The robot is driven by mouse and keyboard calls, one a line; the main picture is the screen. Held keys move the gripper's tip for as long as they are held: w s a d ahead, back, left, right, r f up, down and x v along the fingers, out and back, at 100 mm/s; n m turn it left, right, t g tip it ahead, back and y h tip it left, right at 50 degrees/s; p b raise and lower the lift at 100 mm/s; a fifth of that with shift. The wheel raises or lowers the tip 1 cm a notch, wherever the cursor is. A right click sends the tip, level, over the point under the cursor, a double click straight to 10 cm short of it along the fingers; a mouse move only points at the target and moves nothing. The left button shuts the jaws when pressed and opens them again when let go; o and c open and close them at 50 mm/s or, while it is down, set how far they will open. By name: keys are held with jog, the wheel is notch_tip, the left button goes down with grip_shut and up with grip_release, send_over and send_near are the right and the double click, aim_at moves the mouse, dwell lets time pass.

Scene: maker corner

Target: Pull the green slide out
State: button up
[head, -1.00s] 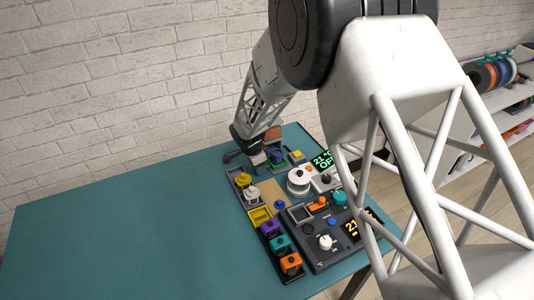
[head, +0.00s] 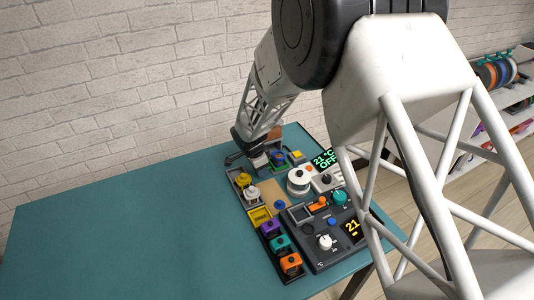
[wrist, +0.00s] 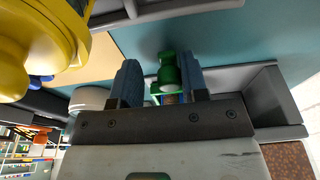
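The green slide (wrist: 167,75) shows in the wrist view as a green upright piece with a rounded head. It stands between the two blue-grey fingertips of my gripper (wrist: 160,84), nearer the right one. A gap shows on its left; whether the right finger touches it I cannot tell. The fingers are apart. In the head view my gripper (head: 259,163) is low over the far left corner of the panel group, next to a blue-topped knob on a green base (head: 278,158). The slide itself is not clear there, being small and partly hidden.
A yellow knob (head: 243,180) is close to my gripper and large in the wrist view (wrist: 35,45). A white round dial (head: 298,182), a dark panel (head: 325,250) and several coloured blocks stand nearer. The teal table (head: 120,235) is clear on the left.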

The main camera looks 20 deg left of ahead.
jog(key=shift+w+a, duration=0.2)
dwell(0.5)
jog(key=shift+r, duration=0.1)
jog(key=shift+r, duration=3.4)
